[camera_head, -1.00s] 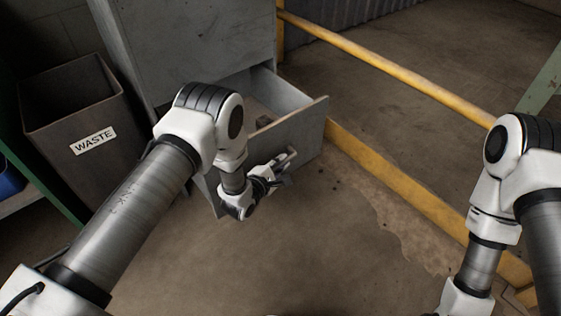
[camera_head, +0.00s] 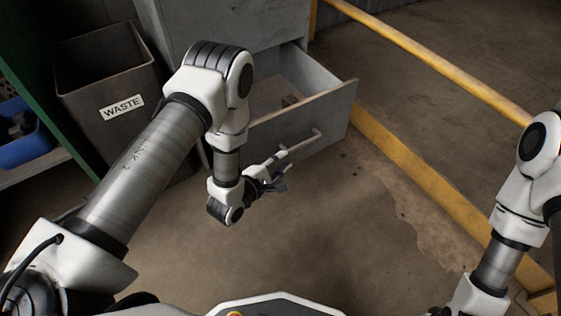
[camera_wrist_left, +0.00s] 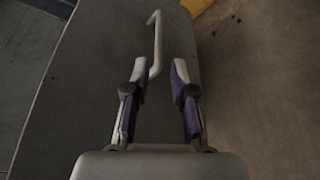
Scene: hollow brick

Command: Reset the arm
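My left gripper (camera_head: 277,180) is low in front of the open grey drawer (camera_head: 325,121), beside its bar handle (camera_head: 300,146). In the left wrist view my left gripper (camera_wrist_left: 160,72) has its two fingers spread apart, with nothing clamped between them. The handle (camera_wrist_left: 158,35) shows there just beyond and partly between the fingertips; whether it touches a finger is unclear. My right arm (camera_head: 512,209) comes in at the right edge, and its gripper is out of the picture.
The grey cabinet (camera_head: 228,24) stands behind the drawer, which holds a small brown object (camera_head: 290,100). A waste bin (camera_head: 108,85) stands at left, near a blue bin (camera_head: 22,140) on a shelf. Yellow rails (camera_head: 440,72) run at right. Floor in front is clear.

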